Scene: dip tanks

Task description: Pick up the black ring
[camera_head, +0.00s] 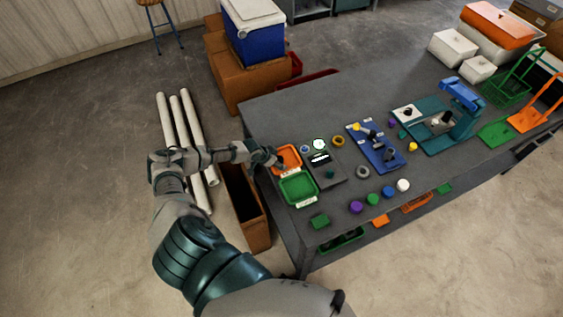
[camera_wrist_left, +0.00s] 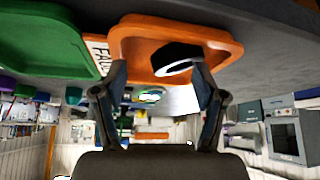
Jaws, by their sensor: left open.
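The black ring (camera_wrist_left: 176,58) lies in the orange tray (camera_wrist_left: 135,45) in the left wrist view, with a pale inner face. The orange tray also shows near the table's left edge in the head view (camera_head: 291,152), where I cannot make out the ring beside my gripper. My left gripper (camera_head: 274,158) is at the left side of the orange tray. In the left wrist view its two fingers (camera_wrist_left: 162,80) are apart, with the ring beyond their tips and nothing held. My right gripper is in neither view.
A green tray (camera_head: 312,196) sits beside the orange one. A grey panel (camera_head: 327,175) and a blue fixture (camera_head: 369,149) stand to the right, with small coloured pots (camera_head: 356,207) along the front. A brown open box (camera_head: 246,205) stands against the table's left side.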

